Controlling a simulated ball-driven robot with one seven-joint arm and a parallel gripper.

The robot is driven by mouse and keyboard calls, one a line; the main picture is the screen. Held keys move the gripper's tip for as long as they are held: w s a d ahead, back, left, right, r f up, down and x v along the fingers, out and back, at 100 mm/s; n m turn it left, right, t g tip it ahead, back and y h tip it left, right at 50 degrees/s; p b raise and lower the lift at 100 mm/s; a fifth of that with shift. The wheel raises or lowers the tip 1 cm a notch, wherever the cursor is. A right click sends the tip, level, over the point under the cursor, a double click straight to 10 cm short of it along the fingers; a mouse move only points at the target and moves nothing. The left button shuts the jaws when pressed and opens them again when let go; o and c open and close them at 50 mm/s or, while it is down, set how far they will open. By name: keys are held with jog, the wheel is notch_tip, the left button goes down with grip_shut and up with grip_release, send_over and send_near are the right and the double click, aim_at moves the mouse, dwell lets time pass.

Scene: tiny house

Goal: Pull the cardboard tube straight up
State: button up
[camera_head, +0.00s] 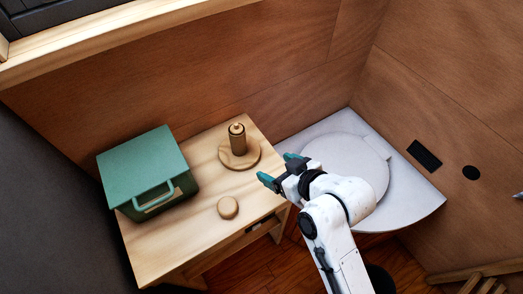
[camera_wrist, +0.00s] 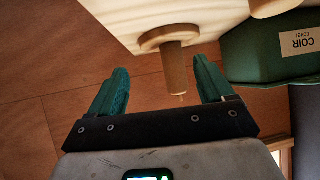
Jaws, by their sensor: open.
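The cardboard tube (camera_head: 237,140) is brown and stands upright on a round wooden base (camera_head: 252,160) on a small wooden table. A thin post tip shows at its top. In the wrist view the tube (camera_wrist: 175,75) projects from its round base (camera_wrist: 152,40) toward the gap between my fingers. My gripper (camera_head: 279,169), with teal fingertips, is to the right of the tube and apart from it in the head view. In the wrist view my gripper (camera_wrist: 160,67) is open and empty, and the tube appears beyond the fingers, nearer the right one.
A green lidded box (camera_head: 145,165) with a handle stands on the table's left; its label reads COIR in the wrist view (camera_wrist: 270,50). A round wooden piece (camera_head: 228,207) lies near the front edge. A white toilet-like seat (camera_head: 345,165) fills the corner. Wooden walls stand behind.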

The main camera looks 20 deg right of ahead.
aim_at(243, 140)
jog(key=shift+n+t+y, duration=0.4)
jog(key=shift+t+y, duration=0.2)
jog(key=shift+t, duration=0.3)
jog(key=w+a, duration=0.2)
jog(key=w, duration=0.2)
jog(key=w+a, duration=0.3)
jog(key=w, duration=0.1)
jog(key=w+a, duration=0.2)
jog(key=w, duration=0.2)
jog(key=shift+w+a+f+p, duration=0.2)
jog(key=shift+w+a+p, duration=0.05)
jog(key=shift+w+p, duration=0.15)
jog(key=c, duration=1)
jog(key=shift+r+p, duration=4.85)
jog(key=shift+r, duration=2.4)
